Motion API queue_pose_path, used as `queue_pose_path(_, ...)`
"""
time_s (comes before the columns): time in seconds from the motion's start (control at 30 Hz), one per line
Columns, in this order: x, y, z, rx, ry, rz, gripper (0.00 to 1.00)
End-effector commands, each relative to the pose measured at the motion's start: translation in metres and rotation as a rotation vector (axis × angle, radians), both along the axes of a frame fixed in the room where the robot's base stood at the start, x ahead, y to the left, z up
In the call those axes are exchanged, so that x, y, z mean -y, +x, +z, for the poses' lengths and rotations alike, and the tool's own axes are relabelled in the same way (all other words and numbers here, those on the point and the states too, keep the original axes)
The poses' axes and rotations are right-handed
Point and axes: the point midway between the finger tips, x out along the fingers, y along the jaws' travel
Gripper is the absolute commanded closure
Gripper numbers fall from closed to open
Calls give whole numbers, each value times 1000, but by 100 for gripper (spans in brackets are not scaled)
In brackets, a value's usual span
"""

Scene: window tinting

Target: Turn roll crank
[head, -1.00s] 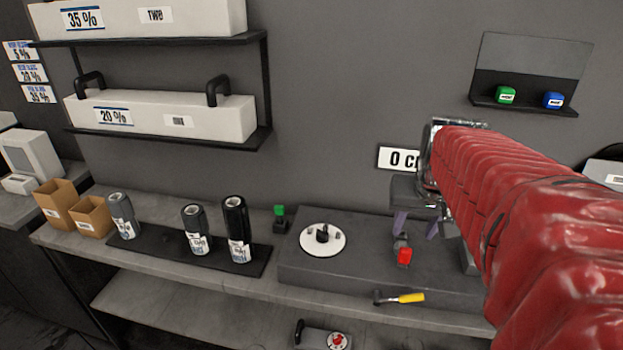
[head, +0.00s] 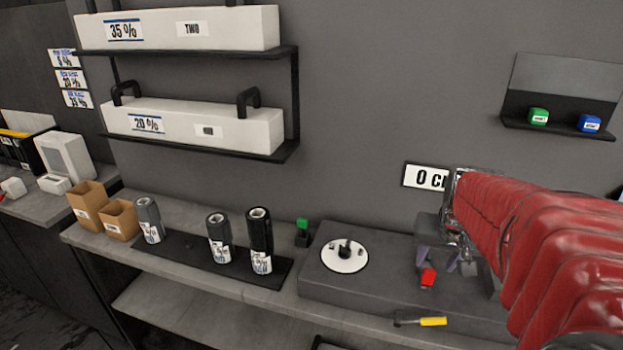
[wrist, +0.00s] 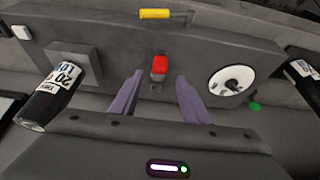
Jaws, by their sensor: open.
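A red crank handle (head: 428,277) shows at the front of the dark bench block, below my gripper (head: 440,258) in the head view. In the wrist view the red handle (wrist: 159,67) appears between the two purple fingertips of my gripper (wrist: 160,76). The fingers are apart with visible gaps on both sides of the handle; I cannot tell how far above it they are. A dark roll labelled 20 (wrist: 58,92) sits by a square plate at the left of the wrist view. My arm hides this area in the head view.
A white disc (head: 330,262) with small dark parts and a yellow-handled tool (head: 433,321) lie near the handle. Several dark rolls stand on a mat left of the block, beside a green-topped item (head: 302,226). A "0 c" sign (head: 420,177) is on the wall behind.

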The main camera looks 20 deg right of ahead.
Motion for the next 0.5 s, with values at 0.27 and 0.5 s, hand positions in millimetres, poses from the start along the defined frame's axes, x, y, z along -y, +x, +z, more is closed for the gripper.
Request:
queue_pose_path(0.27,8,12,-36,-2,1,0,58)
queue_pose_path(0.5,14,21,-62,-2,1,0,58)
